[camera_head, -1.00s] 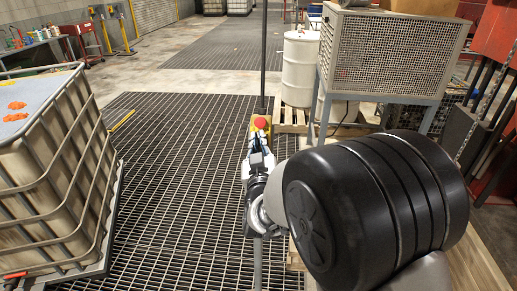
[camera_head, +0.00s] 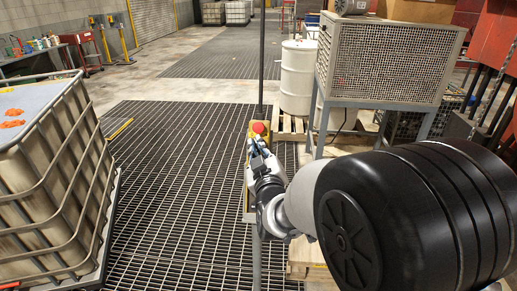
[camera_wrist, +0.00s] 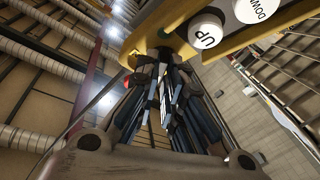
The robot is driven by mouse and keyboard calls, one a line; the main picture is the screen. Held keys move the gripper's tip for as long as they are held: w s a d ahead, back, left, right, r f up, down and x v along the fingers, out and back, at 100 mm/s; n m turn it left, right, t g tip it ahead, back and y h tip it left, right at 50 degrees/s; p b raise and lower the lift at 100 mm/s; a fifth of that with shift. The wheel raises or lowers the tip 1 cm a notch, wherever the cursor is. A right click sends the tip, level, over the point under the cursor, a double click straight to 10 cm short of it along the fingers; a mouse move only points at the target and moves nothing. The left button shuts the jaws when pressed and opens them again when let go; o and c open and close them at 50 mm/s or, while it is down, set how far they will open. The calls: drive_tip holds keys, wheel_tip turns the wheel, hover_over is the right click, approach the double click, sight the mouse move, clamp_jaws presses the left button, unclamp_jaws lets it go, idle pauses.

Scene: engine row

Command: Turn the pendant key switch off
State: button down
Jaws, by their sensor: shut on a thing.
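The yellow pendant (camera_head: 251,131) with a red button on top (camera_head: 258,128) hangs on a dark vertical line in the middle of the head view. In the wrist view its yellow body (camera_wrist: 228,40) crosses the top, with white buttons marked UP (camera_wrist: 206,34) and DOWN (camera_wrist: 258,9). My gripper (camera_head: 256,147) is at the pendant's near side, just below the red button. In the wrist view my gripper (camera_wrist: 166,58) has its fingers closed together against the pendant's edge. The key switch is hidden behind the fingers, so its position cannot be read.
A caged white tank (camera_head: 60,190) stands at the left. A white drum (camera_head: 298,78) and a mesh-sided unit (camera_head: 385,60) on legs stand behind at the right. Open floor grating (camera_head: 175,185) lies left of the pendant.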

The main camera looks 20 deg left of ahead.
drive_tip(key=c, duration=2)
unclamp_jaws()
drive_tip(key=shift+s, duration=0.1)
drive_tip(key=v, duration=1.2)
drive_tip(key=s+d+f+m+g+h+b, duration=0.1)
drive_tip(key=s+d+m+g+h, duration=0.15)
drive_tip(key=d, duration=0.55)
drive_tip(key=s+d+f+m+g+h, duration=0.1)
drive_tip(key=s+d+m+g+h, duration=0.15)
drive_tip(key=d, duration=0.65)
drive_tip(key=s+d+f+m+g+h, duration=0.1)
drive_tip(key=s+d+m+g, duration=0.2)
drive_tip(key=s+d, duration=0.3)
drive_tip(key=s+d+f+m+g+h, duration=0.2)
drive_tip(key=s+d, duration=0.4)
drive_tip(key=s, duration=0.6)
drive_tip(key=shift+s+d+m+g+b, duration=0.2)
drive_tip(key=shift+s+m+g+b, duration=0.15)
drive_tip(key=shift+m+g+b, duration=0.25)
